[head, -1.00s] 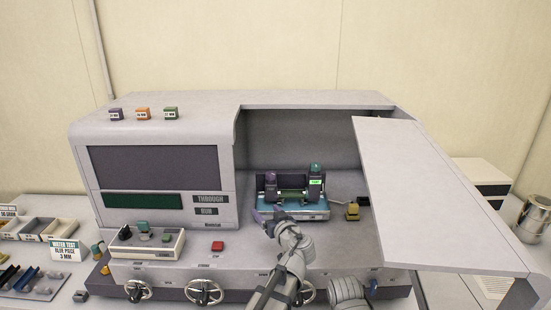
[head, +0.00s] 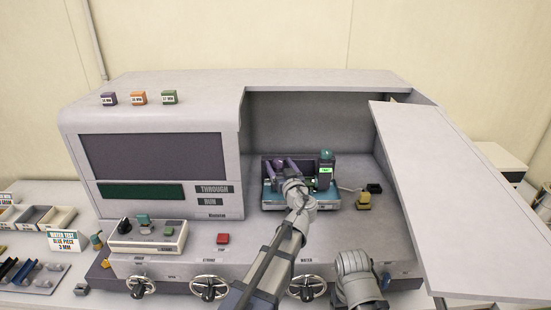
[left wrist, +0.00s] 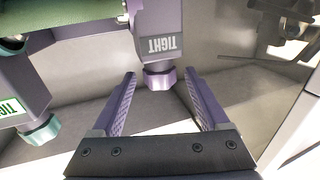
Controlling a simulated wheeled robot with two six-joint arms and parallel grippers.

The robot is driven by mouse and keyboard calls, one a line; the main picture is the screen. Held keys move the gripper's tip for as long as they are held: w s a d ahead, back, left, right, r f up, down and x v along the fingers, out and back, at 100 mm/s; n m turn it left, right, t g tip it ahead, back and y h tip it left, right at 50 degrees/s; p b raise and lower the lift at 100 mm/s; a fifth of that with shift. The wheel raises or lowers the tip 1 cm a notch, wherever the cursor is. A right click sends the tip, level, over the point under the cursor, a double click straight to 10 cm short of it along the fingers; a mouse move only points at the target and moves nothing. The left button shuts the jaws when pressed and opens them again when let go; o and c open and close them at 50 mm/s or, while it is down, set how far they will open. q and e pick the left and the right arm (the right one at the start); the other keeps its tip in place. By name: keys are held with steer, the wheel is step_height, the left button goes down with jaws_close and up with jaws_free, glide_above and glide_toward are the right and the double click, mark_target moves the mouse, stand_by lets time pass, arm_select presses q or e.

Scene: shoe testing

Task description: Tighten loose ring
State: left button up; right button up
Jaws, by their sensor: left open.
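My left gripper (head: 284,166) is open at the blue-based fixture (head: 271,204) in the machine's open bay. In the left wrist view, a purple ring (left wrist: 159,78) sits at the end of a purple post (left wrist: 158,20) with a grey "TIGHT" label, upside down in the picture. The ring is between the two fingertips (left wrist: 161,74), with a visible gap on each side. A green ring (left wrist: 40,131) on a second post, with a bright green label, is at the left, outside the fingers. That post (head: 326,164) also shows in the head view. My gripper partly hides the purple post there.
The open white cover panel (head: 455,200) slopes down at the right of the bay. A yellow piece (head: 363,201) sits right of the fixture. A red button (head: 223,239) and handwheels (head: 209,288) are in front. The bay floor around the fixture is mostly clear.

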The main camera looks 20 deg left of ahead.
mark_target(277, 159)
arm_select(q)
steer(key=x, duration=0.5)
jaws_close()
stand_by(0.5)
